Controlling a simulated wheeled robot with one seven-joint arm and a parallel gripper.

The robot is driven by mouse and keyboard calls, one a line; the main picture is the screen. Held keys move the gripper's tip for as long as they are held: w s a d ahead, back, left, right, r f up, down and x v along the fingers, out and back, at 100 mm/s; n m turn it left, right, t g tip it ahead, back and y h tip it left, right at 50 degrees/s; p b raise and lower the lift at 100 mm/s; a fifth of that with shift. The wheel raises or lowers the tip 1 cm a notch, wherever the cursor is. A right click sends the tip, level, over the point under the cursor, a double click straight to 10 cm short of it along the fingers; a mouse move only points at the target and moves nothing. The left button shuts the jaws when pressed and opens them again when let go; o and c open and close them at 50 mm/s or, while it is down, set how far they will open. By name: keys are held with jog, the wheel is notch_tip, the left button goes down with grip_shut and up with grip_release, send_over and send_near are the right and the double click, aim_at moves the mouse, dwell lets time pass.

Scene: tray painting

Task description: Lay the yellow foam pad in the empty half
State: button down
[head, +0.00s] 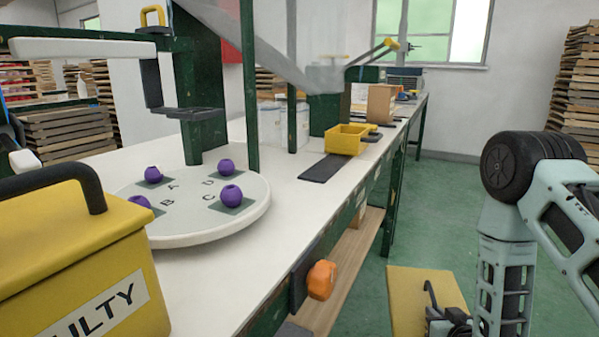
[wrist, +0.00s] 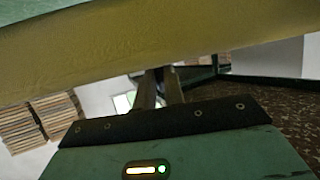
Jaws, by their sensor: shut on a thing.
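The yellow foam pad (head: 425,292) is a flat slab held out low at the right of the bench, over the green floor. My gripper (head: 436,306) is shut on it, partly hidden by the pad and my own arm. In the wrist view the pad (wrist: 150,52) spans the top as a broad yellow band, slightly tilted. The fingers (wrist: 162,75) reach up to its edge there, and their tips are hard to make out. I cannot tell which thing has the empty half.
A round white turntable (head: 262,207) with purple pieces on lettered dark squares stands on the white bench (head: 240,290). A yellow box marked "ULTY" (head: 60,260) is at front left. A yellow open bin (head: 347,138) sits farther back. An orange knob (head: 321,280) juts from the bench front.

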notch_tip(320, 180, up, 37)
jog(key=p, duration=3.6)
jog(key=shift+r+v, duration=0.2)
jog(key=shift+v, duration=2.3)
jog(key=shift+w, duration=0.1)
